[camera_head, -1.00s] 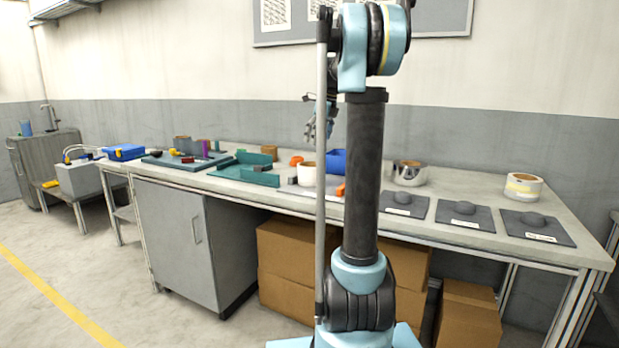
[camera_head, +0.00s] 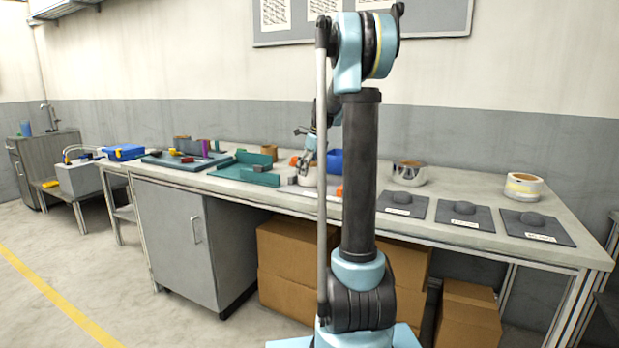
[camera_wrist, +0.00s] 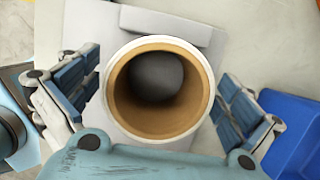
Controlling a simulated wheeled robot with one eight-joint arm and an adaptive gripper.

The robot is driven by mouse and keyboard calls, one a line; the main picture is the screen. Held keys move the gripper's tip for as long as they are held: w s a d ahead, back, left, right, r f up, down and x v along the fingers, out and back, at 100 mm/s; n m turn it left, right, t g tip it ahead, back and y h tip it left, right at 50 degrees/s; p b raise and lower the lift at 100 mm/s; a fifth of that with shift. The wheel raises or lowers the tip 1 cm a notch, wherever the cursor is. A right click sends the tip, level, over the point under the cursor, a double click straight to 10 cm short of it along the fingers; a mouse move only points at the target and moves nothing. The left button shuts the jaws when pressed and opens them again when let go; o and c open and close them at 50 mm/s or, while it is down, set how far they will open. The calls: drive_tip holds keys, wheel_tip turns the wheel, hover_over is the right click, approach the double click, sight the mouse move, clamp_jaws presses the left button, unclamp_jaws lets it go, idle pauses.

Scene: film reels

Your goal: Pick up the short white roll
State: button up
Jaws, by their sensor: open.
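The short white roll (camera_wrist: 202,70) has a white outer wall and a brown inner core. In the wrist view it stands upright, seen from above, with a dark grey knob (camera_wrist: 156,76) showing inside its hole. My gripper (camera_wrist: 160,95) is open, with one finger on each side of the roll; whether either finger touches it I cannot tell. In the head view my gripper (camera_head: 309,158) is low over the bench, and the roll (camera_head: 308,178) is mostly hidden behind my gripper and arm.
A blue bin (camera_wrist: 296,135) is close on the right in the wrist view. On the bench (camera_head: 450,183), a shiny roll (camera_head: 409,174) and a yellow-banded white roll (camera_head: 523,187) stand to the right, behind dark plates with knobs (camera_head: 464,210). A teal tray (camera_head: 246,175) lies to the left.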

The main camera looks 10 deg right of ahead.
drive_tip(key=shift+x, duration=1.25)
drive_tip(key=c, duration=1.3)
